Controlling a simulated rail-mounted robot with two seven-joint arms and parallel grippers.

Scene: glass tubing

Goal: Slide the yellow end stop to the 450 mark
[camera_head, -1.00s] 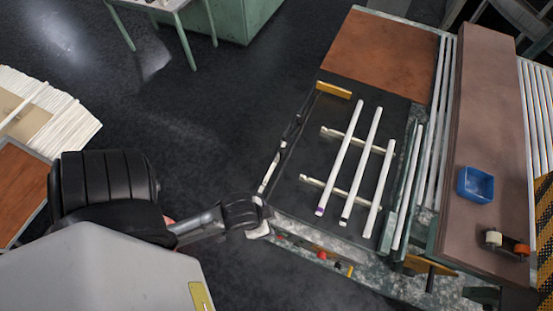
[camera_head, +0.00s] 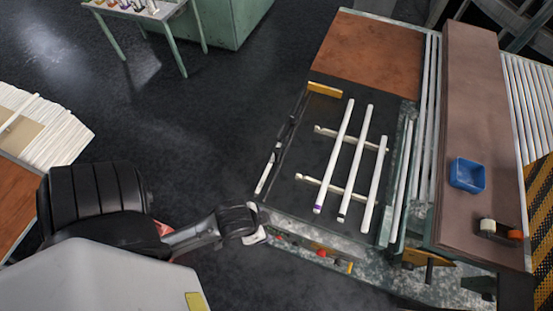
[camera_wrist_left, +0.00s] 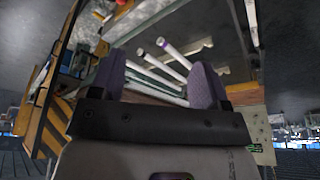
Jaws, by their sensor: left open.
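The yellow end stop (camera_head: 325,89) sits at the far left corner of the dark machine bed (camera_head: 310,172), at the far end of the slim rail (camera_head: 287,135) along the bed's left edge. No mark on the rail is legible. My left gripper (camera_head: 259,235) is at the near left corner of the bed, well apart from the end stop. Its jaws (camera_wrist_left: 157,78) are open in the left wrist view, with white tubes in the background between and beyond them. My right gripper is not in view.
White glass tubes (camera_head: 353,160) lie across two pale bars on the bed. A blue bin (camera_head: 467,175) and tape rolls (camera_head: 497,229) stand on the brown bench at right. Red and yellow controls (camera_head: 321,253) line the bed's near edge. Dark floor left of the bed is clear.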

